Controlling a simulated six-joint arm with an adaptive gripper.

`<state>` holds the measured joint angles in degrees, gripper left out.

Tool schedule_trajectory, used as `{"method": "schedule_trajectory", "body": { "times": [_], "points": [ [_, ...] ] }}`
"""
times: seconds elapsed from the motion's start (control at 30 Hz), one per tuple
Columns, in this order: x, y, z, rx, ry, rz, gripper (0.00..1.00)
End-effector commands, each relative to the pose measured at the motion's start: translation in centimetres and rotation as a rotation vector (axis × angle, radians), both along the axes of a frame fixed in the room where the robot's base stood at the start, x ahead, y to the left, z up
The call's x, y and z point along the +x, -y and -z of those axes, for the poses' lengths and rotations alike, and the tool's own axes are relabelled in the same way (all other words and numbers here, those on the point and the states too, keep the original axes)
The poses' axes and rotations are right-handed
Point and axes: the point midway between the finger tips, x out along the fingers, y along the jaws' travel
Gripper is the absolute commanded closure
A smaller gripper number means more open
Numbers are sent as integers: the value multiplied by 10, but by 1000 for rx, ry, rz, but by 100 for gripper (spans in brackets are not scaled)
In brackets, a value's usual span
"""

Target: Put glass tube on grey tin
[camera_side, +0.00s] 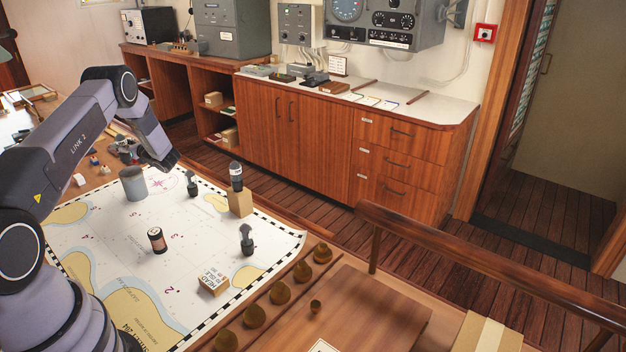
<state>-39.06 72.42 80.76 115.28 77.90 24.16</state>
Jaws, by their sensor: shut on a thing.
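The grey tin (132,187) is a plain upright cylinder on the far left part of the sea chart. My gripper (123,155) is small and dark in this view, just above and slightly left of the tin's top. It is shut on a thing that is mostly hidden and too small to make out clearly. No glass tube shows standing elsewhere on the chart, so the held thing appears to be it. Whether it touches the tin cannot be told from here.
Small items lie left of the tin.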

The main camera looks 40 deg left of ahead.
Motion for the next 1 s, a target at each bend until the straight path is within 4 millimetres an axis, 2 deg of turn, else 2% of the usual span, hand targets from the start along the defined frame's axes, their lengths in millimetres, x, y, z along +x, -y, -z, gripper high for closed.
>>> {"method": "schedule_trajectory", "body": {
  "times": [0.1, 0.2, 0.57, 0.6, 0.8, 1.0],
  "points": [
    [1, -1, 20, -3, -3, 0, 100],
    [1, -1, 30, -1, -1, 0, 100],
    [0, -1, 34, -1, 0, 0, 100],
    [0, -1, 34, -1, 0, 0, 64],
    [0, -1, 34, -1, 0, 0, 41],
    [0, -1, 34, -1, 0, 0, 41]
  ]
}}
